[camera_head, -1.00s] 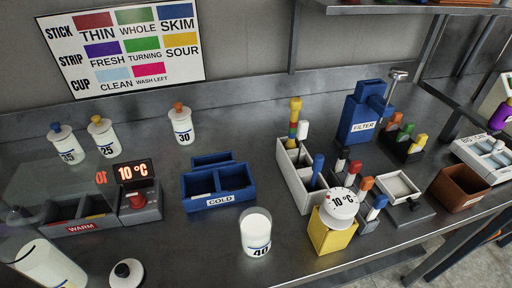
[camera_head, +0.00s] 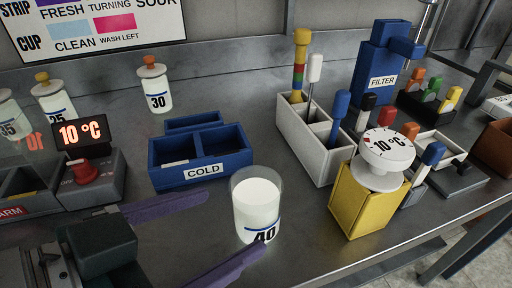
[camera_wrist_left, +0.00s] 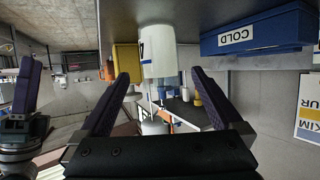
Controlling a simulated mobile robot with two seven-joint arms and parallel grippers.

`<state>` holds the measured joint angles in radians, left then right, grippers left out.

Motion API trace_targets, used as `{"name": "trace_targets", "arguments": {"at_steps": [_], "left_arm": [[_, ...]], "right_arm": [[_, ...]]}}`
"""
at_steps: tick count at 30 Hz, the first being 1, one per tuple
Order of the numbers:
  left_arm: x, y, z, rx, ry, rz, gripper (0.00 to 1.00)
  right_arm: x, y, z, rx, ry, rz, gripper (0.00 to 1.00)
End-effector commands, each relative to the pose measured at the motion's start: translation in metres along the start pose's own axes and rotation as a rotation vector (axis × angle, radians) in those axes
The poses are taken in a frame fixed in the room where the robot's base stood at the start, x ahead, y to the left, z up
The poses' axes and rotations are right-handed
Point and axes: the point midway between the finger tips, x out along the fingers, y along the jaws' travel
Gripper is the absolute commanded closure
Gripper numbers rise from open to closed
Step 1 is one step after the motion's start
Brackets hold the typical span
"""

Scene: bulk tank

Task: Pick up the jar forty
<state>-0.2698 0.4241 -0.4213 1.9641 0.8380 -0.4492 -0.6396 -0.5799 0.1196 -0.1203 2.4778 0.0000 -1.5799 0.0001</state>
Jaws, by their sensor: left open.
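The jar forty (camera_head: 257,203) stands upright on the steel counter, clear-walled, filled with white and marked 40, with no lid on it. My left gripper (camera_head: 236,219) is open, its two purple fingers pointing at the jar from the left. The near finger passes low in front of the jar's base, and the far finger ends to its left. In the left wrist view the jar (camera_wrist_left: 158,52) shows beyond and between the open fingertips (camera_wrist_left: 160,76); I see no grip on it. Part of my right gripper (camera_wrist_left: 25,88) shows at the left edge there; its opening is unclear.
A blue COLD bin (camera_head: 201,158) stands behind the jar. A display box (camera_head: 88,165) and jar 30 (camera_head: 155,88) are left.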

Motion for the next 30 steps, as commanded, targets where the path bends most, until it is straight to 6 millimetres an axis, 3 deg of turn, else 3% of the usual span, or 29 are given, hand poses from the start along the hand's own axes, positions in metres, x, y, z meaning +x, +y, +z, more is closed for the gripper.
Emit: {"name": "trace_targets", "arguments": {"at_steps": [21, 30], "left_arm": [[0.093, -0.002, -0.002, -0.002, 0.016, -0.007, 0.00], [0.099, -0.002, -0.002, 0.000, 0.014, -0.007, 0.00]], "right_arm": [[0.011, 0.000, 0.003, 0.000, 0.002, 0.000, 0.47], [0.012, 0.000, 0.003, 0.000, 0.002, 0.000, 0.47]]}}
